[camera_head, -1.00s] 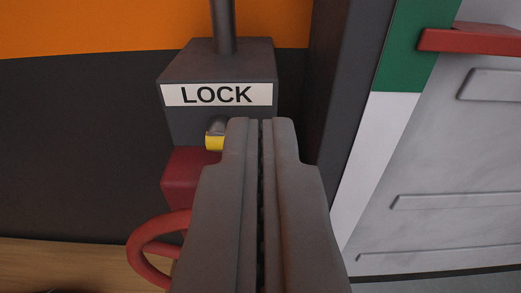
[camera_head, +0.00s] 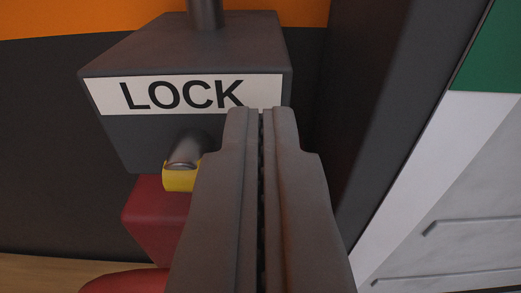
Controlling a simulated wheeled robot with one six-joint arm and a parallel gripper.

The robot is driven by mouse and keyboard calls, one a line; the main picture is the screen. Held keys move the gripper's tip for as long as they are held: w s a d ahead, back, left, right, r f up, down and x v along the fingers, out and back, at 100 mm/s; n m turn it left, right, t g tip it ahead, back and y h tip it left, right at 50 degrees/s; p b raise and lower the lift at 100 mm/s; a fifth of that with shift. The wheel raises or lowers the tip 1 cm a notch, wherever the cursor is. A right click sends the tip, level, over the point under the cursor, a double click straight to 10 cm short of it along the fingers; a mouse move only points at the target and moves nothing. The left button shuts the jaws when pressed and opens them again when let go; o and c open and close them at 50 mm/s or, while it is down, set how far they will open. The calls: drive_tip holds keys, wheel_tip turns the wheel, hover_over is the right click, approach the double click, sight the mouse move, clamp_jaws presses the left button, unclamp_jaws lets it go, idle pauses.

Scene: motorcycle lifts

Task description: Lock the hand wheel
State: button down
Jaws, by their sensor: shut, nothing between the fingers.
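A dark grey lock box (camera_head: 190,55) with a white LOCK label (camera_head: 130,96) fills the upper left of the view. A short grey pin (camera_head: 187,149) with a yellow tip (camera_head: 179,177) sticks out of its front, below the label. My gripper (camera_head: 263,112) is shut and empty. Its fingertips overlap the right end of the label in the picture, to the right of the yellow tip; I cannot tell whether they touch the box. Part of a red hand wheel (camera_head: 125,281) shows at the bottom left, mostly out of frame.
A dark red block (camera_head: 155,215) sits under the lock box. A dark upright post (camera_head: 375,90) stands to the right. Beyond it is a grey cabinet front (camera_head: 460,220) with a white and green edge. A grey rod (camera_head: 206,13) rises from the box top.

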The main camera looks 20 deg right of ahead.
drive_tip(key=shift+f, duration=0.4)
